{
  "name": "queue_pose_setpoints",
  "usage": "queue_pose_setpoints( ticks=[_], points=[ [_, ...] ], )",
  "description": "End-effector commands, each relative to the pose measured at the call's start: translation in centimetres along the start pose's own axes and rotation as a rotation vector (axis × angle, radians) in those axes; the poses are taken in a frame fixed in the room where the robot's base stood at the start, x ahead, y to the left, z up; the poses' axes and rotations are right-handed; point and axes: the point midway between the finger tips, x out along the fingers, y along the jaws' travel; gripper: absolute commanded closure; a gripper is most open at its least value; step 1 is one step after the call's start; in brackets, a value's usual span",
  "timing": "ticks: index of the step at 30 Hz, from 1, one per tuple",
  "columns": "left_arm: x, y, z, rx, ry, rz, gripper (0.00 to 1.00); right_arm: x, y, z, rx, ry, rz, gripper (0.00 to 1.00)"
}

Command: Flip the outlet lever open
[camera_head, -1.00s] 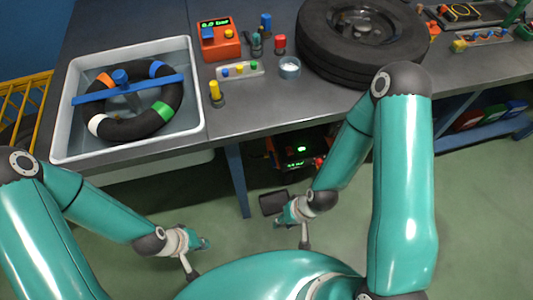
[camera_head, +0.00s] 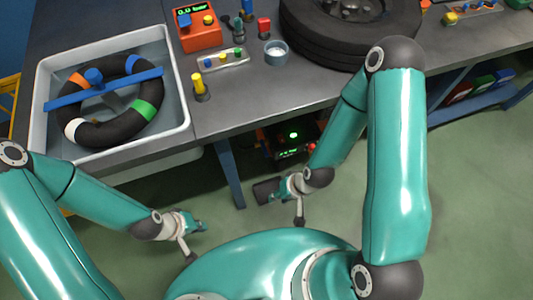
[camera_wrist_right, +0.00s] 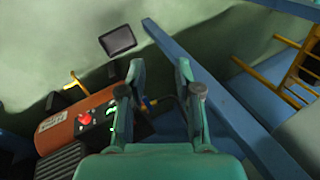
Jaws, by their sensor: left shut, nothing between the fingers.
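Under the bench stands a compressor (camera_head: 282,148) with lit green displays. The right wrist view shows its orange body (camera_wrist_right: 62,130), red knob (camera_wrist_right: 84,117) and black panel. A small blue-and-yellow fitting (camera_wrist_right: 149,103) shows between my right fingers; it may be the outlet lever, but I cannot tell its position. My right gripper (camera_wrist_right: 160,66) is open, with its fingers apart beside the compressor panel. I cannot tell whether they touch the fitting. My left gripper (camera_head: 203,226) is shut and empty, low over the floor.
A blue bench leg (camera_head: 230,175) stands close to my right gripper. A dark flat pad (camera_wrist_right: 118,40) and a yellow handle (camera_wrist_right: 73,80) show near the compressor. The bench above holds a tire (camera_head: 345,25), a water basin (camera_head: 42,125) and an orange gauge box (camera_head: 198,32).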

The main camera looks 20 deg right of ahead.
Motion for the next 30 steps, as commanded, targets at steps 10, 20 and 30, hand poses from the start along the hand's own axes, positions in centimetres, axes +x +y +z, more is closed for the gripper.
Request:
queue_pose_setpoints(
  ticks=[10,20,30],
  points=[
    [13.2,-4.8,0.0,0.0,-0.001,0.0,1.0,12.3,6.5,-6.9,0.199,0.357,-0.255,0.67],
    [24.9,-9.0,-0.1,0.0,-0.001,0.0,1.0,17.4,11.9,-11.1,0.451,0.668,-0.731,0.67],
    [29.9,-10.8,-0.2,0.0,0.0,0.0,1.0,16.6,14.9,-11.0,0.575,0.77,-1.069,0.67]
  ],
)
